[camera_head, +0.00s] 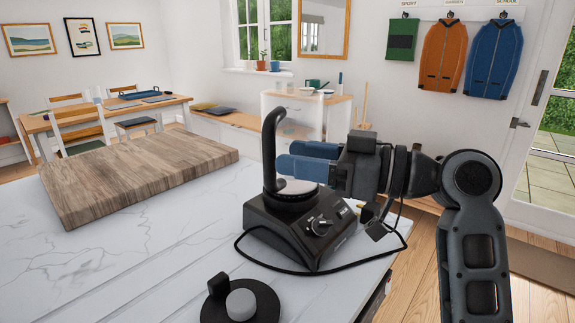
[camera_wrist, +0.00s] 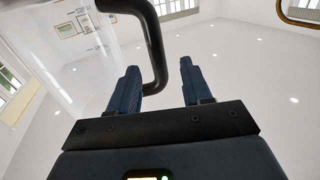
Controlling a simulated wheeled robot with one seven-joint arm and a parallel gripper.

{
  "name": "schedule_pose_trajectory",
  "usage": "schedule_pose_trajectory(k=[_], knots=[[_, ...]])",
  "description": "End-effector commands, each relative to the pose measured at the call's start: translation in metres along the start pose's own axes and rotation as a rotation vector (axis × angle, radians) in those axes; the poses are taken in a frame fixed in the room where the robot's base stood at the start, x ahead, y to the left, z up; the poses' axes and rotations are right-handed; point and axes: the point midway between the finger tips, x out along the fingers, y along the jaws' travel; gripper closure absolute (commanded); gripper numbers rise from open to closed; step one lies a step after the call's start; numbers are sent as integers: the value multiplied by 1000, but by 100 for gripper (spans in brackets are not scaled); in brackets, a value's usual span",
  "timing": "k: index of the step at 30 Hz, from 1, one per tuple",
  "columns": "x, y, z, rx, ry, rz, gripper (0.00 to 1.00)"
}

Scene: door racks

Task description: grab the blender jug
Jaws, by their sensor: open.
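The blender jug (camera_head: 296,117) is clear and hard to make out, with a black curved handle (camera_head: 269,145). It stands upright on the black blender base (camera_head: 306,232) on the marble counter. In the wrist view, the handle (camera_wrist: 155,52) comes down between the two finger lines, closer to the left finger, and the clear wall (camera_wrist: 72,75) is at left. My gripper (camera_head: 284,158) is open with blue fingers at the handle's height; it also shows in the wrist view (camera_wrist: 159,73). I cannot tell whether a finger touches the handle.
A thick wooden board (camera_head: 140,175) lies on the counter at left. A black lid-like disc with a grey knob (camera_head: 240,304) lies in front. A black cord (camera_head: 340,270) loops around the base. The counter between board and base is clear.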

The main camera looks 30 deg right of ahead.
Motion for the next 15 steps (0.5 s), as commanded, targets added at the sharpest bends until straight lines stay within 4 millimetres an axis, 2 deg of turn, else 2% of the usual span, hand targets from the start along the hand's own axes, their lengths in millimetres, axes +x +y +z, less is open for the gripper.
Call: schedule_pose_trajectory(k=[9,15], knots=[[41,3,9,2,0,-1,51],[54,3,10,2,0,2,51]])
